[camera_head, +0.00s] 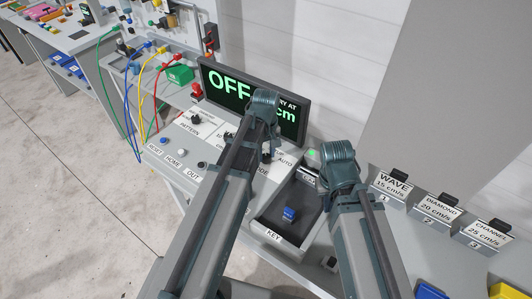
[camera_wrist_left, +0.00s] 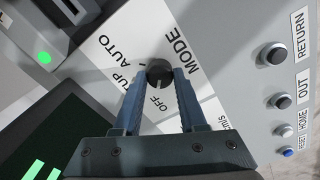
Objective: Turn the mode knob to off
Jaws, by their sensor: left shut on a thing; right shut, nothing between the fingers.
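The mode knob (camera_wrist_left: 159,72) is a round black knob on a white label plate printed MODE, with AUTO, UP and OFF around it. In the left wrist view, the OFF mark lies between my fingers, just below the knob. My left gripper (camera_wrist_left: 158,84) has one blue finger on each side of the knob and is shut on it. In the head view my left gripper (camera_head: 266,150) reaches down over the panel and mostly hides the knob. The screen (camera_head: 240,92) shows OFF in large green letters, partly covered by my left arm. My right gripper (camera_head: 320,182) is shut and empty, right of the knob.
A green light (camera_head: 311,153) sits near my right gripper. RESET, HOME and OUT buttons line the panel's left edge. WAVE, DIAMOND and CHANNEL holders (camera_head: 437,208) stand at right.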

